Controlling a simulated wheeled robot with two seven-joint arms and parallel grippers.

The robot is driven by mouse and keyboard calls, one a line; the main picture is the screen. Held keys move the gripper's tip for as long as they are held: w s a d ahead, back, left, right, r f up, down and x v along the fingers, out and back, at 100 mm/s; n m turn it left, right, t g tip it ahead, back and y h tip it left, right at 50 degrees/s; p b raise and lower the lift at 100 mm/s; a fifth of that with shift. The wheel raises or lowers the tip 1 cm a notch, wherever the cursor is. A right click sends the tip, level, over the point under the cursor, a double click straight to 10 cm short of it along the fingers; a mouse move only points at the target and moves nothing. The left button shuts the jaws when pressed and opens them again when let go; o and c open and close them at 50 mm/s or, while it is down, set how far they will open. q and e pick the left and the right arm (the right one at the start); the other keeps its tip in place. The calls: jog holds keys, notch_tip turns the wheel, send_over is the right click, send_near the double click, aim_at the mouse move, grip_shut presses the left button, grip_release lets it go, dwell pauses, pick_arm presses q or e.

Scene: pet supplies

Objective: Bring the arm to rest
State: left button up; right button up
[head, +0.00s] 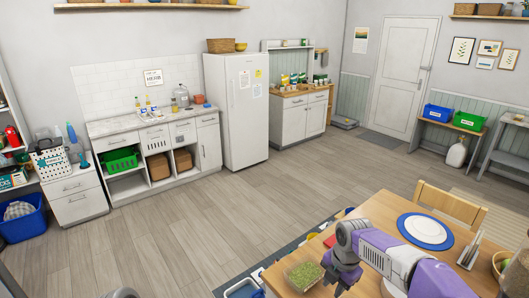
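My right arm (395,256), purple and grey, reaches in from the lower right over the wooden table. Its dark gripper (340,280) points down near the table's left edge, beside a tray of green grass (304,276). Whether its fingers are open or shut does not show clearly, and I see nothing held in it. My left gripper is not in view.
The wooden table (391,211) carries a blue-rimmed white plate (426,231), with a wooden chair (448,204) behind it. Blue bins (242,288) stand at its left edge. A counter (150,136) and fridge (238,110) line the back wall. The middle floor (180,230) is clear.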

jog(key=s+a+f+m+y+b, duration=0.1)
jog(key=s+a+f+m+b, duration=0.2)
jog(key=f, duration=0.6)
jog(key=s+a+f+m+y+b, duration=0.1)
jog(key=s+f+m, duration=0.1)
jog(key=f+m, duration=0.55)
jog(key=s+a+f+m+y+b, duration=0.1)
jog(key=s+a+f+m, duration=0.2)
jog(key=f, duration=0.8)
pick_arm(q)
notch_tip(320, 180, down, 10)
jog(key=b, duration=0.4)
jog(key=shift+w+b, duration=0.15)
jog(key=shift+b, duration=0.2)
pick_arm(e)
jog(key=s+a+f+m, duration=0.2)
jog(key=s+f+m, duration=1.1)
jog(key=s+m, duration=0.1)
jog(key=shift+s+a+f+m, duration=0.15)
jog(key=shift+s+f+m, duration=0.2)
jog(key=shift+s, duration=0.25)
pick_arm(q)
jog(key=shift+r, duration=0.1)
